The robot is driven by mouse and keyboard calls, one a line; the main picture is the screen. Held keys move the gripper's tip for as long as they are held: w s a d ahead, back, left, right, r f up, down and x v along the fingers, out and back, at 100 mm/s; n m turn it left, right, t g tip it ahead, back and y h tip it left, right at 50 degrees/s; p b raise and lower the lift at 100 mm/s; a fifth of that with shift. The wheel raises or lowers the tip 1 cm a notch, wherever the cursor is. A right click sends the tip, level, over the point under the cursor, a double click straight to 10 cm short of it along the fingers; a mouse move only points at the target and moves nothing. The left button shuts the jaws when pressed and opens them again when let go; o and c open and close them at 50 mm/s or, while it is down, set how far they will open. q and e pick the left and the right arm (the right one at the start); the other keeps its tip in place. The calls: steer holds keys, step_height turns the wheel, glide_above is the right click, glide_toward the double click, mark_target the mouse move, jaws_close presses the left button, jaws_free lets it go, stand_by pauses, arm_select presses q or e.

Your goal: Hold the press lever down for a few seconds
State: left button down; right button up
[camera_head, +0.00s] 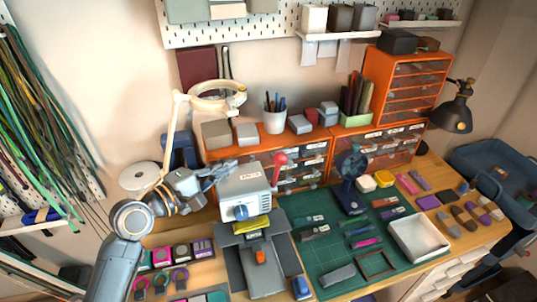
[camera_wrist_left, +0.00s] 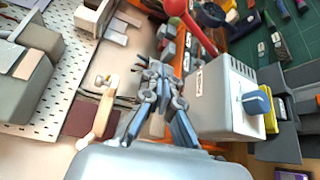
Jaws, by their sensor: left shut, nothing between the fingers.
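The press (camera_head: 245,182) is a pale grey box with a blue knob on its front, standing on the bench left of the green mat. Its red lever (camera_head: 279,166) rises on the right side, with the ball knob at the top. The press also shows in the left wrist view (camera_wrist_left: 222,95), where the red lever (camera_wrist_left: 192,27) slants at the top. My left gripper (camera_head: 233,165) is shut and empty, just above the back left of the press. It is apart from the lever. In the left wrist view, its fingertips (camera_wrist_left: 157,65) point toward the lever side. My right gripper is not in view.
A ring lamp (camera_head: 217,97) on a cream arm stands behind my left arm. Orange drawers (camera_head: 300,165) with grey boxes and a pen cup (camera_head: 275,120) stand behind the press. The green mat (camera_head: 315,255) holds tools and a white tray (camera_head: 418,240).

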arm_select(q)
steer(key=p, duration=0.5)
glide_above(277, 174)
steer(key=a, duration=0.3)
steer(key=shift+s+d+f, duration=0.15)
steer(key=shift+s+f, duration=0.05)
steer(key=shift+s, duration=0.05)
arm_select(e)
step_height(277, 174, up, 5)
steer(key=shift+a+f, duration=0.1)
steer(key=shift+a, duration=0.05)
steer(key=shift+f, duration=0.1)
